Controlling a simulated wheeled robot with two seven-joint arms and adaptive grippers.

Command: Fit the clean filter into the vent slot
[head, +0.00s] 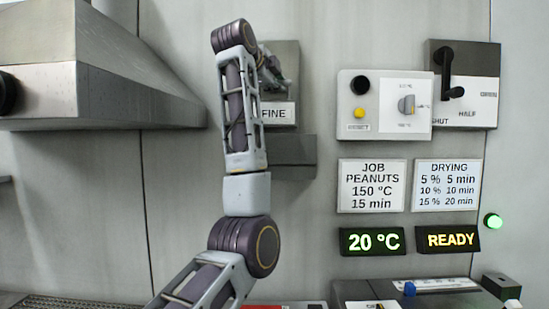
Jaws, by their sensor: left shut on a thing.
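My left arm reaches up the middle of the head view. Its gripper (270,75) is small, partly behind my arm, and in front of a grey wall plate (287,54). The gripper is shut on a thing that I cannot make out. The plate has a white label (280,113), whose visible part reads FINE. A grey box-like ledge (295,152) sits just below the plate, partly hidden by my arm. I cannot clearly identify the clean filter or the vent slot. My right gripper is not in view.
A metal hood (95,80) juts out at left. Right of my arm are a dial panel (385,104), a black lever (447,75), job and drying signs, and displays reading 20 °C (372,241) and READY (448,239). A bench top (365,290) lies at the bottom right.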

